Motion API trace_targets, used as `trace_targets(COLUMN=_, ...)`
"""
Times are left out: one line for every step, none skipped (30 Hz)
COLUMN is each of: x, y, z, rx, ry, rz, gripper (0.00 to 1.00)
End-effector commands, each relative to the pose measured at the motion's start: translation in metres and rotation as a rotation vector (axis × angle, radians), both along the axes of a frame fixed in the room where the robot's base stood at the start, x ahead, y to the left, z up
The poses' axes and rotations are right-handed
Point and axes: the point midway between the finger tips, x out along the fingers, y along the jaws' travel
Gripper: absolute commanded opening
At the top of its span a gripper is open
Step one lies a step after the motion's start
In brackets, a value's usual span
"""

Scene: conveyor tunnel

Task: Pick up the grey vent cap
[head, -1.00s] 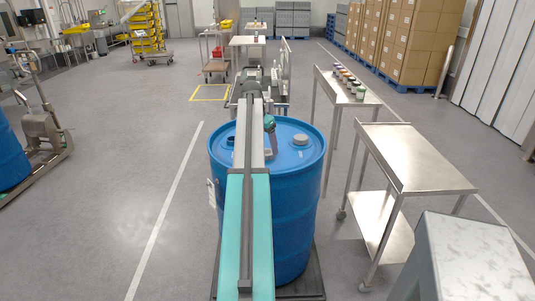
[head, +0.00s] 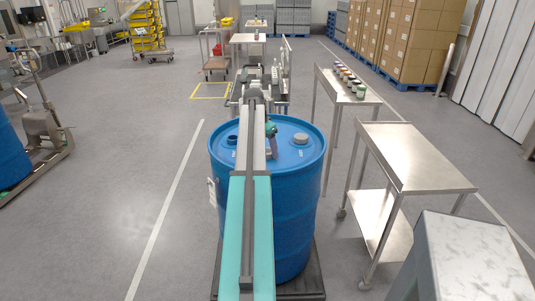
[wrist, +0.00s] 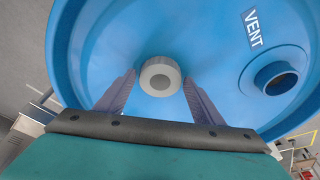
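The grey vent cap (head: 301,139) is a round knob on the top of the blue drum (head: 309,190), toward the right side of the lid. In the head view my gripper (head: 272,146) is small and partly hidden, left of the cap. The height between fingers and cap is unclear.
A dark round opening (wrist: 275,78) with a VENT label (wrist: 254,28) beside it is on the lid. Right of the drum stand a steel table (head: 415,160) and a farther table with several small jars (head: 350,82). The floor left of the drum is clear.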

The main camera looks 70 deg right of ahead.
Motion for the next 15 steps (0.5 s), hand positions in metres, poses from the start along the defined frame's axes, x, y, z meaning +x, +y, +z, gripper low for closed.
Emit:
trace_targets(x=0.0001, y=0.0000, z=0.0001, rx=0.000, ry=0.000, rz=0.000, gripper=0.53)
trace_targets(x=0.0001, y=0.0000, z=0.0001, rx=0.000, ry=0.000, rz=0.000, gripper=0.47)
trace_targets(x=0.0001, y=0.0000, z=0.0001, rx=0.000, ry=0.000, rz=0.000, gripper=0.41)
trace_targets(x=0.0001, y=0.0000, z=0.0001, rx=0.000, ry=0.000, rz=0.000, gripper=0.36)
trace_targets(x=0.0000, y=0.0000, z=0.0001, rx=0.000, ry=0.000, rz=0.000, gripper=0.31)
trace_targets(x=0.0000, y=0.0000, z=0.0002, rx=0.000, ry=0.000, rz=0.000, gripper=0.30)
trace_targets(x=0.0000, y=0.0000, z=0.0002, rx=0.000, ry=0.000, rz=0.000, gripper=0.30)
trace_targets(x=0.0000, y=0.0000, z=0.0002, rx=0.000, ry=0.000, rz=0.000, gripper=0.30)
trace_targets(x=0.0000, y=0.0000, z=0.0002, rx=0.000, ry=0.000, rz=0.000, gripper=0.29)
trace_targets(x=0.0001, y=0.0000, z=0.0002, rx=0.000, ry=0.000, rz=0.000, gripper=0.29)
trace_targets(x=0.0001, y=0.0000, z=0.0002, rx=0.000, ry=0.000, rz=0.000, gripper=0.29)
trace_targets(x=0.0001, y=-0.0001, z=0.0002, rx=0.000, ry=0.000, rz=0.000, gripper=0.29)
trace_targets(x=0.0001, y=0.0000, z=0.0004, rx=0.000, ry=0.000, rz=0.000, gripper=0.29)
trace_targets(x=0.0001, y=-0.0001, z=0.0006, rx=0.000, ry=0.000, rz=0.000, gripper=0.29)
trace_targets(x=0.0001, y=-0.0002, z=0.0012, rx=0.000, ry=0.000, rz=0.000, gripper=0.29)
